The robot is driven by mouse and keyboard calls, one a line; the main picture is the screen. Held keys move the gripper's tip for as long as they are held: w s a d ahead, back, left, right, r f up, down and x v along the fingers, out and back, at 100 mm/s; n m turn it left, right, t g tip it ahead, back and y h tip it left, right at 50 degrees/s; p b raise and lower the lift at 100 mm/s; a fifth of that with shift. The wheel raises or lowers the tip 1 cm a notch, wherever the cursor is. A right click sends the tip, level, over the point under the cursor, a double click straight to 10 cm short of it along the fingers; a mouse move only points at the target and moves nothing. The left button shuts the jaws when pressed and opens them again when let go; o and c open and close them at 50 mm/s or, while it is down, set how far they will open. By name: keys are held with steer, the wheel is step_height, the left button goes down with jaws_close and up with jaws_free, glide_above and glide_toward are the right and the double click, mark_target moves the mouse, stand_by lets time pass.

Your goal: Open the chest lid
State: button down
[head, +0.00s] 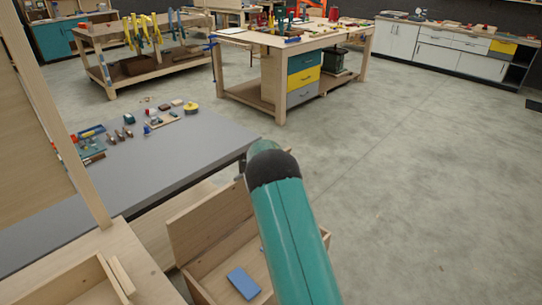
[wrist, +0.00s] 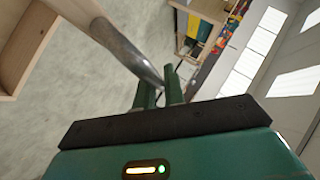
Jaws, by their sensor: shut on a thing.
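The wooden chest (head: 204,289) stands at the bottom middle of the head view, partly behind my arm. Its lid (head: 207,222) is raised at the far left side, so the inside shows, with a blue block (head: 243,283) lying in it. In the wrist view a curved grey metal handle (wrist: 122,42) runs from a wooden part (wrist: 22,40) at the upper left down to my gripper (wrist: 158,86). The green fingers are shut on this handle. In the head view my teal arm hides the gripper and the chest's right part.
A grey-topped table (head: 190,150) with small tools and parts stands left of the chest. A wooden frame (head: 65,130) rises at the left edge. Workbenches (head: 285,40) and white cabinets (head: 440,45) stand at the back. The concrete floor (head: 430,170) on the right is clear.

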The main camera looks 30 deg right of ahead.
steer(key=shift+s+d, duration=0.15)
steer(key=c, duration=1.5)
jaws_free()
steer(key=shift+f, duration=0.1)
steer(key=v, duration=1.4)
steer(key=shift+d, duration=0.1)
